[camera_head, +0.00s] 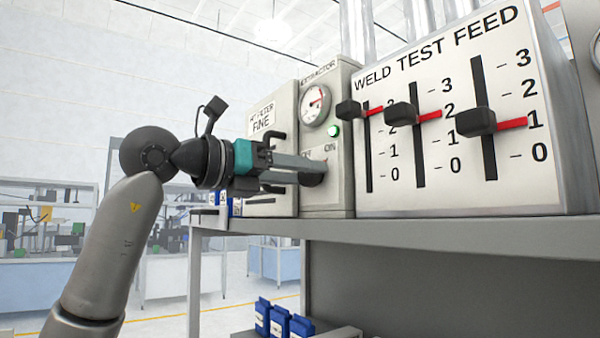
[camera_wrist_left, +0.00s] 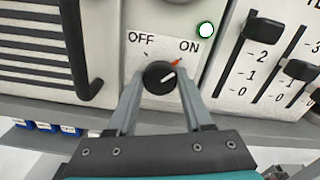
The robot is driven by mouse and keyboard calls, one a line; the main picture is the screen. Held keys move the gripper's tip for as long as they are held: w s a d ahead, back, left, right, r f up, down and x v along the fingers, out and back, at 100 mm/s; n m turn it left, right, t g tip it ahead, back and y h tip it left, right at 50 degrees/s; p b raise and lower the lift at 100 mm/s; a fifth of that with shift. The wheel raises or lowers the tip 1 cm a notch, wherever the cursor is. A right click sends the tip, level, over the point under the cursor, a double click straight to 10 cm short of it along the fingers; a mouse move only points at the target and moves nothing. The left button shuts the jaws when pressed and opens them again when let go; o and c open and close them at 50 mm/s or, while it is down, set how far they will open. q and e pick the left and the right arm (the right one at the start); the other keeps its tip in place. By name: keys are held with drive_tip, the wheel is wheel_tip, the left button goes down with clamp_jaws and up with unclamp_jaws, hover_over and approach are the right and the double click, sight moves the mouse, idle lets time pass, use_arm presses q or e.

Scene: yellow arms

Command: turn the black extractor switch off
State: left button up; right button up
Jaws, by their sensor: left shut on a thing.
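The black extractor switch (camera_wrist_left: 160,79) is a round knob on the light panel below the OFF and ON labels in the left wrist view. Its white mark points up and right, toward the ON side, near a small red mark. In the head view the switch (camera_head: 313,176) is partly hidden by my gripper. My left gripper (camera_wrist_left: 162,90) has one finger on each side of the knob and is shut on it. The extractor panel (camera_head: 341,186) carries a lit green lamp (camera_head: 334,130) and a round gauge (camera_head: 314,106). My right gripper is not in view.
The weld test feed panel (camera_head: 450,188) with three black sliders stands right of the extractor. The filter panel (camera_wrist_left: 40,60) with a black handle (camera_wrist_left: 80,60) is to the left. A grey shelf (camera_head: 420,232) runs below; blue boxes (camera_head: 280,321) stand under it.

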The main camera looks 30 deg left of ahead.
use_arm(q)
clamp_jaws()
drive_tip(key=shift+n, duration=0.3)
drive_tip(key=n, duration=0.6)
drive_tip(key=shift+n, duration=0.3)
drive_tip(key=n, duration=0.5)
drive_tip(key=shift+p, duration=0.3)
drive_tip(key=n, duration=0.5)
drive_tip(key=shift+n, duration=0.5)
drive_tip(key=o, duration=0.9)
unclamp_jaws()
drive_tip(key=shift+c, duration=0.2)
